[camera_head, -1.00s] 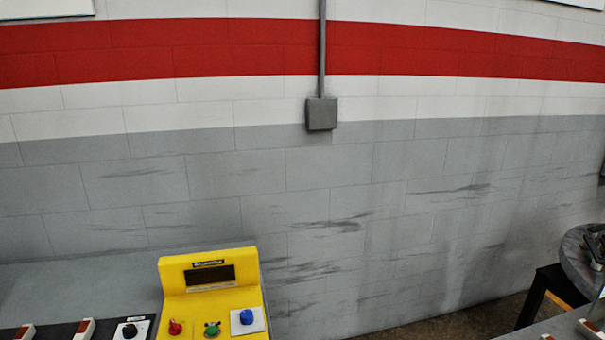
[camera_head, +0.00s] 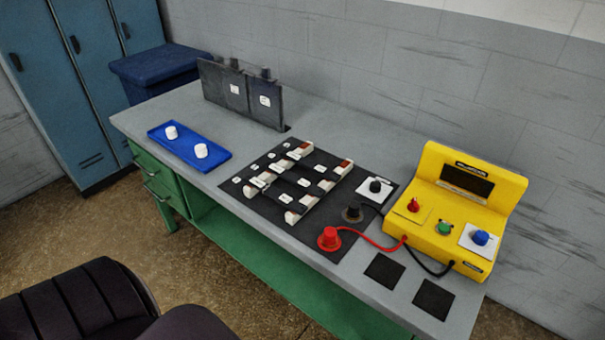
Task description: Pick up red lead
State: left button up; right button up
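The red lead (camera_head: 329,238) has a round red plug that stands at the front right corner of the black mat (camera_head: 335,257). Its red cable runs right to the front of a yellow control box (camera_head: 470,205). A black lead (camera_head: 352,212) stands just behind the red plug, and its black cable also runs to the box. The box carries a dark display, a red knob, a green knob and a blue knob. Neither of my grippers shows in this view.
The grey-topped bench (camera_head: 260,205) has green drawers. A blue tray (camera_head: 190,160) with two white pieces lies at its left. Dark upright panels (camera_head: 241,92) stand at the back. Two black squares lie by the front right. A dark padded seat-like object (camera_head: 75,300) is at bottom left.

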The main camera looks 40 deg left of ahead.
aim_at(329, 239)
jog(key=u, duration=0.95)
